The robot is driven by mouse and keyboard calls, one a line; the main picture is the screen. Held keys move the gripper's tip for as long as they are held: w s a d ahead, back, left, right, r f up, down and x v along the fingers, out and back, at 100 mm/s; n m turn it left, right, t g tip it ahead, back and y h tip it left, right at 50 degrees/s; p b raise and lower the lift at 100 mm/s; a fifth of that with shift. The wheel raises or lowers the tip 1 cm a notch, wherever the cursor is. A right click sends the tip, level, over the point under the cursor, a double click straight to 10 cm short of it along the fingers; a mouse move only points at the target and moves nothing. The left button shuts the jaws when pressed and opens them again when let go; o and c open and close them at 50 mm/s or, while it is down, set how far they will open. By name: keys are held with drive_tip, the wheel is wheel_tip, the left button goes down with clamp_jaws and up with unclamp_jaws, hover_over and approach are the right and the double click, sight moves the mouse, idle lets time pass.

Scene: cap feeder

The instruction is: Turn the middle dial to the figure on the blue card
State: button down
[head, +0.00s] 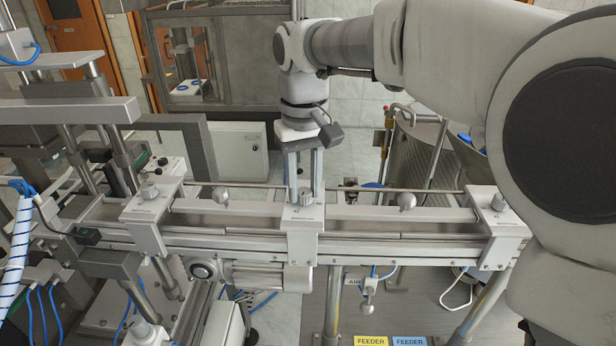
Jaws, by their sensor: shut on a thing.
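The middle dial (306,201) is a small grey knob on top of the pale middle bracket (304,240) of the feeder rail. My gripper (305,192) points straight down over this bracket, with one finger on each side of the dial, and is shut on it. The dial's pointer and scale are too small to read. The blue card (409,341) is at the bottom edge, right of centre. Only its top line, "FEEDER", shows; any figure on it is cut off by the frame.
A similar left dial (150,191) and right dial (498,202) sit on end brackets. A yellow card (370,341) is beside the blue one, also cut off. Round knobs (222,195) (407,201) stand along the rail. Machine posts crowd the left.

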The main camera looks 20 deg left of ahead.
sight(305, 191)
drive_tip(key=shift+m+p, duration=0.3)
drive_tip(key=shift+m, duration=1.2)
drive_tip(key=c, duration=0.5)
unclamp_jaws()
drive_tip(key=shift+c, duration=0.2)
drive_tip(key=shift+r, duration=0.15)
wheel_tip(305, 191, up, 17)
drive_tip(key=p, duration=0.1)
